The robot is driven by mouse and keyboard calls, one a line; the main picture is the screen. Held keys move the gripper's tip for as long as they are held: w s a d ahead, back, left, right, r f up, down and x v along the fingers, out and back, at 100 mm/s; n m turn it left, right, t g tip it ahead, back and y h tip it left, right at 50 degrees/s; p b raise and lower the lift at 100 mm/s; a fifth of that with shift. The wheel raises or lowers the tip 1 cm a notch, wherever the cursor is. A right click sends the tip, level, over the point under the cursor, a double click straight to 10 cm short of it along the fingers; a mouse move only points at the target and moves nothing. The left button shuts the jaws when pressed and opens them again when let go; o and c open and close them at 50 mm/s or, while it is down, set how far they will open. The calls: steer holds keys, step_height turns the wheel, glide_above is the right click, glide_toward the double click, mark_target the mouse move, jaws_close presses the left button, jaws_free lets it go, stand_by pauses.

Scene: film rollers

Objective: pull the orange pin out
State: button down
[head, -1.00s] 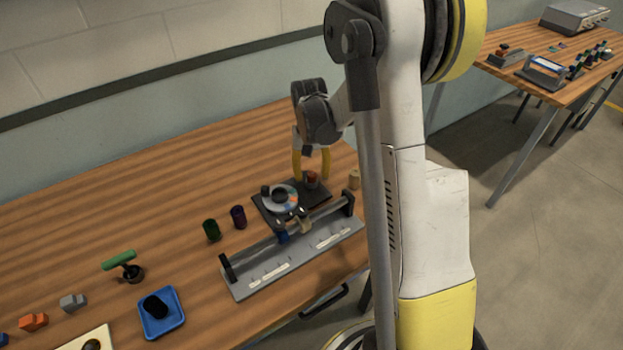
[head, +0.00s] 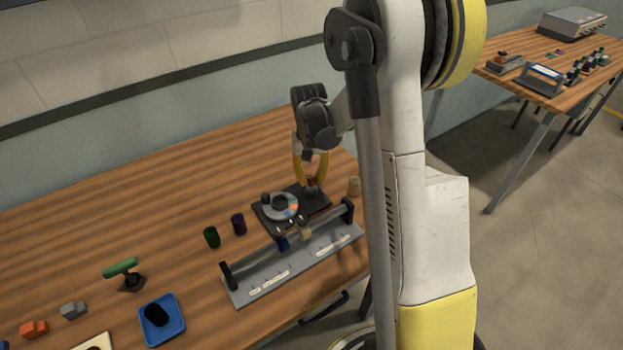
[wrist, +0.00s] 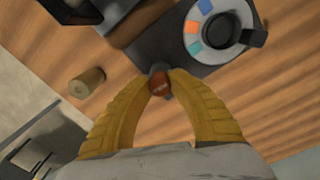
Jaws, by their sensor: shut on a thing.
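The orange pin (wrist: 160,84) shows as a red-orange rounded head between my fingertips in the wrist view. My gripper (wrist: 160,76) is shut on it, one yellow finger on either side. In the head view my gripper (head: 311,181) is over the right part of a dark plate (head: 312,202), with the pin mostly hidden between the fingers. A pale ring dial (head: 293,209) with orange and blue patches lies on the same plate, left of the pin. The lower part of the pin is hidden, so I cannot tell how deep it sits.
A grey rail fixture (head: 300,270) with dark end posts stands in front of the plate. A tan cylinder (head: 354,186) stands right of the plate. Green (head: 211,237) and purple (head: 238,224) cylinders stand to the left. The table behind the plate is clear.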

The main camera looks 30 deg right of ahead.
mark_target(310, 177)
steer(key=c, duration=1.2)
jaws_free()
step_height(310, 177, up, 12)
steer(key=shift+a+f, duration=0.1)
steer(key=shift+a, duration=0.05)
steer(key=shift+w, duration=0.1)
steer(key=s+a+r+n+t, duration=0.1)
steer(key=s+a+r+t, duration=0.1)
steer(key=s+a, duration=0.3)
steer(key=s+a+r+n+t, duration=0.2)
steer(key=s+a, duration=0.3)
steer(key=s, duration=0.2)
steer(key=s+a+r+n+t, duration=0.2)
steer(key=s+a+t, duration=0.1)
steer(key=s+a, duration=0.2)
steer(key=shift+s+a, duration=0.1)
steer(key=shift+s, duration=0.4)
